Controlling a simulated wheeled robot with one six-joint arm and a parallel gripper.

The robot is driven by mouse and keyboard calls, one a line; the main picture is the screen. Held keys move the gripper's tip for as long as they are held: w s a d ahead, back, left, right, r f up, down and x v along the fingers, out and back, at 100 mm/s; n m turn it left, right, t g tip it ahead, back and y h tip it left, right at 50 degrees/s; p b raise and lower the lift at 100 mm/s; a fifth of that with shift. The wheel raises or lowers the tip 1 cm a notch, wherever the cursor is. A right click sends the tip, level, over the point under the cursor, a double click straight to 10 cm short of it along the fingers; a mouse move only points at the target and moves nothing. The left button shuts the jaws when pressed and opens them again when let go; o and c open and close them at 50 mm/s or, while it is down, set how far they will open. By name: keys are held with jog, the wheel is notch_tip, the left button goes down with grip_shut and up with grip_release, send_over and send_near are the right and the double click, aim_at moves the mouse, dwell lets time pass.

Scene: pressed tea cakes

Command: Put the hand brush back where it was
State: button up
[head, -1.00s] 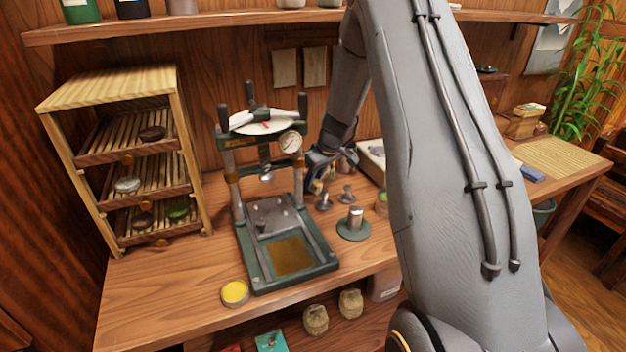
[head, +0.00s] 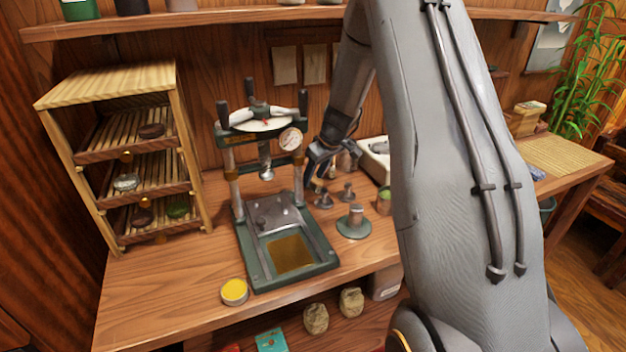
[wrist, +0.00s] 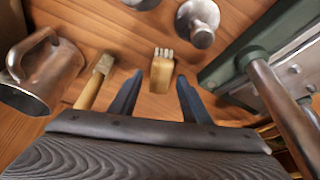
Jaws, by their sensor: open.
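A small wooden brush with pale bristle tufts (wrist: 161,73) lies on the wooden bench between my open fingertips in the wrist view. It looks like the hand brush, and neither finger visibly touches it. My gripper (wrist: 158,92) is open and empty, low over the bench. A second brush-like tool with a wooden handle (wrist: 92,88) is just left of the left finger; I cannot tell its exact kind. In the head view my gripper (head: 319,172) is behind the press's right post, and the brush cannot be made out clearly there.
The green press (head: 290,252) stands close by; its edge shows right in the wrist view. A metal pitcher (wrist: 45,72) is at left. Metal weights (wrist: 198,22) stand beyond the brush. A slatted rack (head: 120,75) stands left. The front bench is mostly clear, with a yellow tin (head: 234,291).

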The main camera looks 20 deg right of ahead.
jog(key=b+v, duration=0.2)
jog(key=v, duration=0.8)
jog(key=shift+b, duration=0.4)
jog(key=shift+r, duration=0.1)
